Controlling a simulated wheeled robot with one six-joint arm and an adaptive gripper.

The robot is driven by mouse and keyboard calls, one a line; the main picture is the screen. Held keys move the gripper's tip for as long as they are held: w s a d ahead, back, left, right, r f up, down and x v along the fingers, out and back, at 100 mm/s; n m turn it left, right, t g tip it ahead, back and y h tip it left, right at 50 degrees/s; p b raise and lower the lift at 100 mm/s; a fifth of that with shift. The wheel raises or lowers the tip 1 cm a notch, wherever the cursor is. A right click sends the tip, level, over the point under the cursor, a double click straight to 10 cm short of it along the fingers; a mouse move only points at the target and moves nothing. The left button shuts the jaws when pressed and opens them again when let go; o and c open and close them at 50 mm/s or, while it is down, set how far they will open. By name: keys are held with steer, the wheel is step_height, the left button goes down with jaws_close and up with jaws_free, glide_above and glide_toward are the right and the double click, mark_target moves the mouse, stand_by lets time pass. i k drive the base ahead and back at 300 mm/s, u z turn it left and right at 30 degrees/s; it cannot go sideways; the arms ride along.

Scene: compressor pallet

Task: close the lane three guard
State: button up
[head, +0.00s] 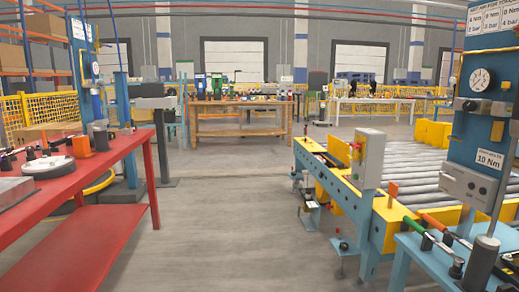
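I cannot pick out a guard marked lane three, and no lane number is readable. A roller conveyor (408,158) stands on the right, with a blue and yellow frame. Yellow upright pieces (432,134) stand at its far side. I cannot tell whether these are guards, or open or closed. A grey control box (370,158) with a red button is mounted at the conveyor's near left edge. My gripper is not in view.
A red workbench (98,165) with tools stands at left. A blue tool panel (478,112) with gauge rises at right above a pale blue bench (428,268). A wooden bench (240,128) stands at back. The grey floor (232,215) between is clear.

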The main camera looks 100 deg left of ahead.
mark_target(339, 149)
steer(key=u, duration=3.4)
steer(key=i, duration=10.55)
